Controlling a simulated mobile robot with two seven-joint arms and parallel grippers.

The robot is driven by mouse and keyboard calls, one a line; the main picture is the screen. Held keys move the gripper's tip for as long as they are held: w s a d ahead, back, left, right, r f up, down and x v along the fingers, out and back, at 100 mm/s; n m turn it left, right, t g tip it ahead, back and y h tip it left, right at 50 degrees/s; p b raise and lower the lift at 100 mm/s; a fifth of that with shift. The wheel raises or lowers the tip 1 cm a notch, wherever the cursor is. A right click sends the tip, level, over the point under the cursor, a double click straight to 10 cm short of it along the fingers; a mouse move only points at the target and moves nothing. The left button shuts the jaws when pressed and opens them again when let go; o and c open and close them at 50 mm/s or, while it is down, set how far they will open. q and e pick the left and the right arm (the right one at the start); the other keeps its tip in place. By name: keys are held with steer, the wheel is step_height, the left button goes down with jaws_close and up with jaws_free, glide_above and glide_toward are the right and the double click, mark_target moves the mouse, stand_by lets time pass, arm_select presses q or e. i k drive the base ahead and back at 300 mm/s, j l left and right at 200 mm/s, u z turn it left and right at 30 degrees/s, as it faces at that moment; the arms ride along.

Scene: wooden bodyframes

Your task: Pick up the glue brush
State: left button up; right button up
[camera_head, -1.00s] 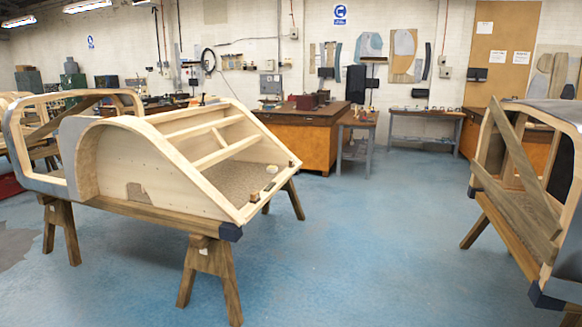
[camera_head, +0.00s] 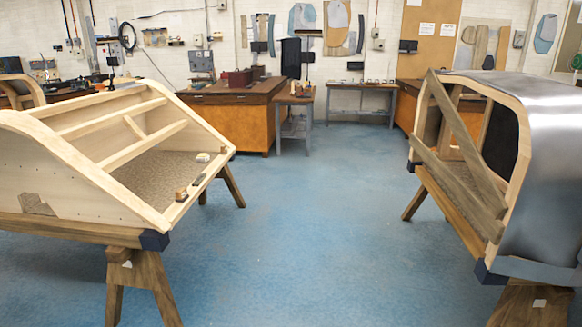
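I cannot make out a glue brush for certain in the head view. Several small items (camera_head: 302,88), too small to tell apart, stand on a little side table (camera_head: 296,99) at the back. Neither of my grippers is in view.
The left bodyframe rests on wooden trestles (camera_head: 140,285). A metal-skinned bodyframe (camera_head: 550,160) stands on trestles at the right. Open blue floor (camera_head: 320,215) lies between them. Behind are an orange-fronted workbench (camera_head: 228,125) and a low grey bench (camera_head: 362,86) along the wall.

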mark_target(224, 151)
steer(key=i, duration=3.9)
steer(key=i+l, duration=0.1)
steer(key=i, duration=0.55)
steer(key=i+u, duration=0.15)
steer(key=i, duration=0.45)
steer(key=i+u, duration=0.25)
steer(key=i, duration=0.35)
steer(key=i+l+u, duration=0.25)
steer(key=i, duration=0.35)
steer(key=i+l+u, duration=0.1)
steer(key=i+u, duration=0.3)
steer(key=i+l+u, duration=0.55)
steer(key=u, duration=0.3)
steer(key=i+l+u, duration=0.3)
steer(key=u, duration=0.2)
steer(key=i+l+u, duration=0.2)
steer(key=l+u, duration=0.25)
steer(key=i+l+u, duration=0.15)
steer(key=u, duration=0.35)
steer(key=l, duration=0.1)
